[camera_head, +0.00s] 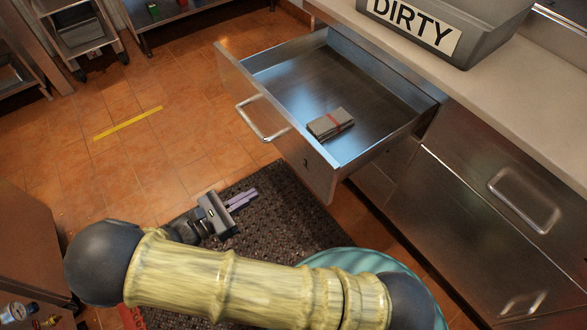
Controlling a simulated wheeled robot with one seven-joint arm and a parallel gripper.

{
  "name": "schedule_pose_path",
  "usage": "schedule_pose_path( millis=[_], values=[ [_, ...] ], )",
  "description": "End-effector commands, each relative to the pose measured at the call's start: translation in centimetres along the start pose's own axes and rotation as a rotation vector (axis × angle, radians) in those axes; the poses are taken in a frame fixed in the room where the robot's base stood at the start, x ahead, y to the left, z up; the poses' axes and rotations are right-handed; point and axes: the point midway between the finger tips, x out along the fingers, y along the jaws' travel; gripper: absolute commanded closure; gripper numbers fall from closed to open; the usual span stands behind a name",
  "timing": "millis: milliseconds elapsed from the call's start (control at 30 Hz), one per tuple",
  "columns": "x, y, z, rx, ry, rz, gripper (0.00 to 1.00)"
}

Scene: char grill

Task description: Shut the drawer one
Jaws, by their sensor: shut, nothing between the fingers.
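A metal drawer (325,82) stands pulled well out from the counter. Its front panel (236,80) faces left and carries a curved metal handle (262,118). My gripper (248,199) is shut and empty, above the dark floor mat. It is apart from the drawer, below and left of the front panel's near corner. My arm spans the bottom of the view and hides part of the floor.
A grey bin labelled DIRTY (430,32) sits on the countertop (480,90) above the drawer. Closed cabinet fronts (480,205) are at the right. A dark perforated mat (285,215) covers the floor below. Open tiled floor (180,90) lies left of the drawer front.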

Motion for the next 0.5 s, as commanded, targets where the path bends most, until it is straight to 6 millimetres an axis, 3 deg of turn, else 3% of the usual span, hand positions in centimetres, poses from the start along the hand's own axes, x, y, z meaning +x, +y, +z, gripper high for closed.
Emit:
schedule_pose_path(
  millis=[300,500],
  values=[
    [-0.2,0.0,0.1,0.001,0.001,0.006,1.00],
    [1.4,0.0,0.1,0.001,0.001,0.001,1.00]
  ],
)
